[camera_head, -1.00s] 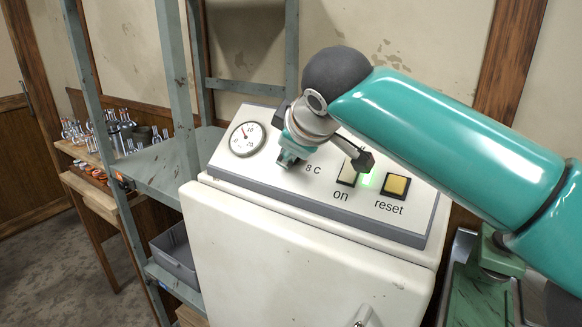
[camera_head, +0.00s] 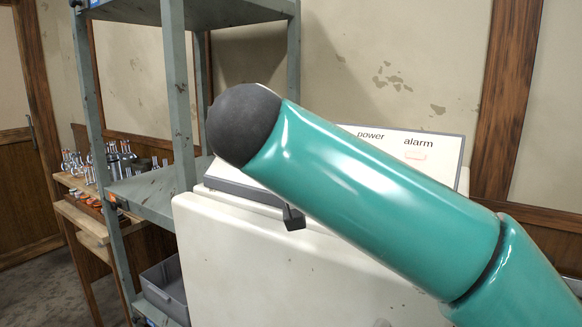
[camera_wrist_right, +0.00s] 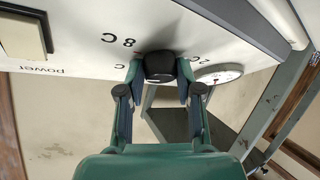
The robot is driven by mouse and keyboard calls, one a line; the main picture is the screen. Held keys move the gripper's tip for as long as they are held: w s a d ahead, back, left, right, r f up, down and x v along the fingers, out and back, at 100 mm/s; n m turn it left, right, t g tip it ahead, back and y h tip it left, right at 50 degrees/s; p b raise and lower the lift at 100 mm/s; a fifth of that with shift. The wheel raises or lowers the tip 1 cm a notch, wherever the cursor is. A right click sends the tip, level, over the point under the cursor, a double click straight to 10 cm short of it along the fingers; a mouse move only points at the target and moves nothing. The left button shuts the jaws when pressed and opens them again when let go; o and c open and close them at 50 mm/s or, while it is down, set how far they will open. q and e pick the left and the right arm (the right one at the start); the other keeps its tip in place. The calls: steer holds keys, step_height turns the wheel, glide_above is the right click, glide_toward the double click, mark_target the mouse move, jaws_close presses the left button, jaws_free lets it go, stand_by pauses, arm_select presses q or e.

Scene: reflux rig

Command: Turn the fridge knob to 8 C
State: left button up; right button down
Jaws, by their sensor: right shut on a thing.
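The fridge knob (camera_wrist_right: 160,66) is small and black. It shows in the right wrist view on the white control panel (camera_wrist_right: 95,18), between an upside-down "8 C" label (camera_wrist_right: 118,40) and another label ending in "C" (camera_wrist_right: 197,60). My right gripper (camera_wrist_right: 160,74) is shut on the knob, one finger on each side. Where the knob points I cannot tell clearly. In the head view my teal right arm hides the knob and most of the panel (camera_head: 440,150) on top of the white fridge (camera_head: 240,260). My left gripper is not in view.
A round dial (camera_wrist_right: 218,74) sits beside the knob, and a square button (camera_wrist_right: 22,35) is at the panel's other side. A grey metal shelf (camera_head: 178,100) stands left of the fridge. Glassware (camera_head: 118,158) stands on a wooden table behind it.

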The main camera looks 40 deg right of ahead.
steer(key=shift+a+f+m+g+h+b, duration=0.15)
steer(key=shift+f+m+g+h+b, duration=0.2)
steer(key=shift+m, duration=0.65)
steer(key=shift+r, duration=0.1)
steer(key=c, duration=0.8)
jaws_free()
steer(key=shift+r, duration=0.1)
steer(key=shift+o, duration=0.2)
steer(key=v, duration=1.2)
steer(key=shift+f, duration=0.2)
steer(key=shift+w, duration=0.1)
